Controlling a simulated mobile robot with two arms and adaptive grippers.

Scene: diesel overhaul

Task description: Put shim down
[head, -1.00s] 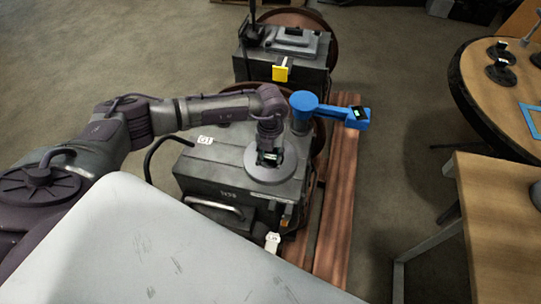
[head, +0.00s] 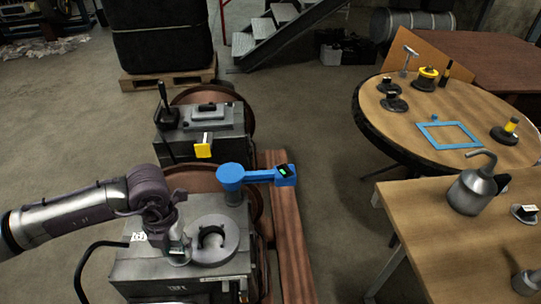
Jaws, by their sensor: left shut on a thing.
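My left gripper (head: 178,250) points down over the grey engine block (head: 140,268), at the left edge of a round grey disc (head: 232,245) on its top. The disc has a dark C-shaped opening in its middle. The gripper is shut on the shim, which is small and hard to make out between the fingers; I cannot tell whether it touches the block or disc. My right gripper is not in view.
A blue tool (head: 232,177) with a small display stands just behind the disc. A round table (head: 440,105) and a wooden bench (head: 425,215) with an oil can (head: 470,192) stand right.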

